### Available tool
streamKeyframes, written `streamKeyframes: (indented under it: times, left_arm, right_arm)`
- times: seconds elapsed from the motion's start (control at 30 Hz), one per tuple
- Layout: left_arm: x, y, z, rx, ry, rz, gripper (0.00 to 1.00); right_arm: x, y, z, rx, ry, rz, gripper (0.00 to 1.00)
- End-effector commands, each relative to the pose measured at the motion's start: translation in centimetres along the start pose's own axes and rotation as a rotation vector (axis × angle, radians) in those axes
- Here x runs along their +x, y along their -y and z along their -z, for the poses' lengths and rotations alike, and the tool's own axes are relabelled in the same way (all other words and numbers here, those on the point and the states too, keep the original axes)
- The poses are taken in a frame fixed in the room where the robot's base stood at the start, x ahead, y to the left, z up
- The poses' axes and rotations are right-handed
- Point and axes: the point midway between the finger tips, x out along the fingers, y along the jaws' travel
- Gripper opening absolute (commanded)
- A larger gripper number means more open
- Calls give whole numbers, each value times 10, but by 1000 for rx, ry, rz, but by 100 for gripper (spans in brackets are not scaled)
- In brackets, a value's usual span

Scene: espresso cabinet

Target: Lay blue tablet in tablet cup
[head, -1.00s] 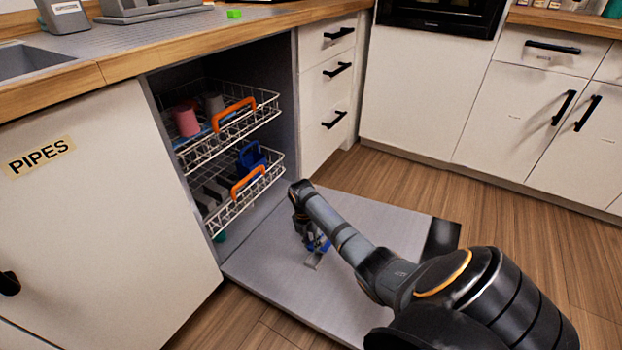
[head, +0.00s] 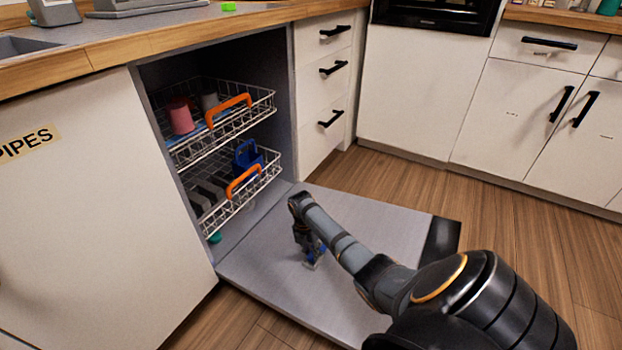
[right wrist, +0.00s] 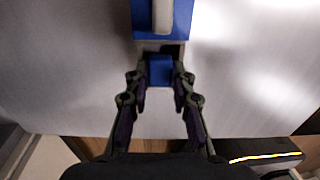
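In the right wrist view the blue tablet (right wrist: 160,70) is a small blue block between the fingertips of my right gripper (right wrist: 161,76), which is shut on it. Just beyond it is a blue fitting with a pale grey piece on it, seemingly the tablet cup (right wrist: 181,22), on the lowered door. A dark gap shows between the tablet and this fitting; I cannot tell their height difference. In the head view my right gripper (head: 312,260) points down low over the door, and its arm hides much of it. My left gripper is not in view.
The grey dishwasher door (head: 265,275) lies open and flat, mostly bare. Behind it are an upper rack (head: 240,120) with a pink cup (head: 180,118) and a lower rack (head: 245,200) with a blue basket (head: 246,158). Wooden floor to the right is clear.

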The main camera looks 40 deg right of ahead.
Motion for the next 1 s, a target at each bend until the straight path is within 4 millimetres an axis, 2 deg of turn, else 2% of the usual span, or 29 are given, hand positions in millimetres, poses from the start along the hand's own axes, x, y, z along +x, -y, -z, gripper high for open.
streamKeyframes:
  times: [0.03, 0.17, 0.63, 0.77, 1.0]
  left_arm:
    - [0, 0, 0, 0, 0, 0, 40]
    - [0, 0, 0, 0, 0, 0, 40]
    - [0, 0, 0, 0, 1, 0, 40]
    - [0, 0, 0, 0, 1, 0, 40]
    - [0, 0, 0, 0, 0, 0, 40]
  right_arm:
    - [2, 1, 0, 0, -1, 2, 32]
    - [2, 1, 0, 0, -1, 3, 49]
    - [-2, 0, 0, 0, 0, 0, 50]
    - [-22, 0, -1, -1, 3, -1, 50]
    - [-81, 0, -1, 0, 3, -2, 50]
